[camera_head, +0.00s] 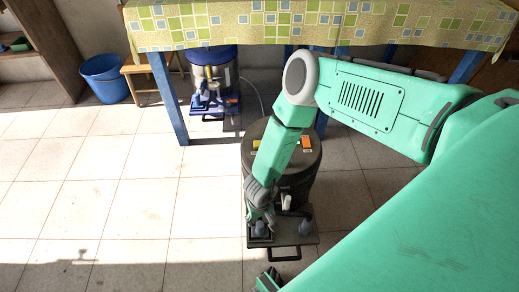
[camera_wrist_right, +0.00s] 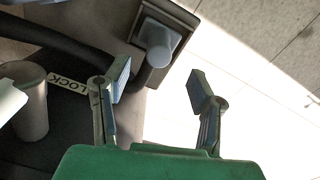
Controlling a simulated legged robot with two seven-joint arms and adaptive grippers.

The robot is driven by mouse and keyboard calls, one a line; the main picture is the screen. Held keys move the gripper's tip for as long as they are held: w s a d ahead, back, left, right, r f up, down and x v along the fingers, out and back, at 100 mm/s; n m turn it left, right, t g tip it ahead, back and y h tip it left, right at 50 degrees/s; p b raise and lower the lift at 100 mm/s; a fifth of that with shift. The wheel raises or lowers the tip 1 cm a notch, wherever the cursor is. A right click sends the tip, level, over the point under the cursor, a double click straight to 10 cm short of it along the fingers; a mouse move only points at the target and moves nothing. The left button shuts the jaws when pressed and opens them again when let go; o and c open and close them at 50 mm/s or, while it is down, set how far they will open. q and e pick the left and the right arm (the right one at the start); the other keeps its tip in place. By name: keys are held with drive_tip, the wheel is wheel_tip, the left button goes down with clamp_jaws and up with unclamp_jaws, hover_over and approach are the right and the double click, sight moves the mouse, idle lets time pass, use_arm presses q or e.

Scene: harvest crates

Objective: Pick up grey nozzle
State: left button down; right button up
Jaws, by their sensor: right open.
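A grey nozzle (camera_wrist_right: 158,42) stands on a dark platform corner in the right wrist view, ahead of the gap between my fingers. It also shows in the head view (camera_head: 260,229), just below my right gripper. My right gripper (camera_wrist_right: 160,85) is open with nothing between its blue-grey pads. In the head view, my right gripper (camera_head: 262,212) points down at the platform's left side, and its fingertips are partly hidden. A second grey nozzle (camera_head: 305,228) stands on the platform's right side.
The dark platform (camera_head: 285,240) sits at the front of a black drum (camera_head: 305,165), with a black handle (camera_head: 285,256) below. A patterned table (camera_head: 330,22), a blue-and-silver vacuum (camera_head: 213,75) and a blue bucket (camera_head: 104,78) stand behind. The tiled floor at left is clear.

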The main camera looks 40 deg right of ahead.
sight(260, 224)
wheel_tip(260, 224, down, 6)
drive_tip(key=shift+d+f+b, duration=0.1)
drive_tip(key=shift+b, duration=1.1)
clamp_jaws()
